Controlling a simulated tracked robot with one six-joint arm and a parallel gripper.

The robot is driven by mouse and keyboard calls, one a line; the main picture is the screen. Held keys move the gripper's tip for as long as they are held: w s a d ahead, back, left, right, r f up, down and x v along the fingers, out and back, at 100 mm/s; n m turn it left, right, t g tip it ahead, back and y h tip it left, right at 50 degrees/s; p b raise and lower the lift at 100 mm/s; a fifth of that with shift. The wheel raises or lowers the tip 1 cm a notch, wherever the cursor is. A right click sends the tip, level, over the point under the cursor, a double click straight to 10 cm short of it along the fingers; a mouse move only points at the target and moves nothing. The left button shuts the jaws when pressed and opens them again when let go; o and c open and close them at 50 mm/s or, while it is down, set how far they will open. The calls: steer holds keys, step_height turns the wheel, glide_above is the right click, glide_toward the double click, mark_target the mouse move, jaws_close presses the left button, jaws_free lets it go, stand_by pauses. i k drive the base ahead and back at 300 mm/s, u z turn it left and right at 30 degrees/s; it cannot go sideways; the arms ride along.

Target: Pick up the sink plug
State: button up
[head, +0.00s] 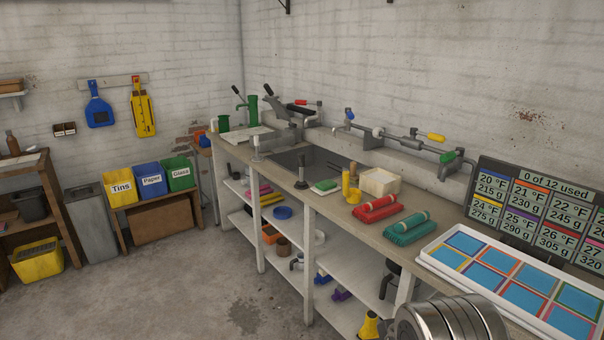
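The sink (318,158) is a dark rectangular basin set in the long beige counter. A dark upright piece with a thin stem and a wider base (301,174) stands at the sink's front edge; it may be the sink plug, but I cannot tell for sure. No other thing in view is clearly a plug, and the sink's bottom is hard to make out. Grey metal rounded parts at the bottom right look like my arm. My gripper's fingers are not in view.
A white tray (428,257) and a display board (540,205) are further right.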

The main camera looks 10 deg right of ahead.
mark_target(301, 183)
steer(key=k, duration=1.35)
steer(key=u, duration=0.45)
steer(key=i, duration=1.4)
steer(key=u, duration=0.55)
steer(key=i, duration=1.45)
steer(key=u, duration=0.05)
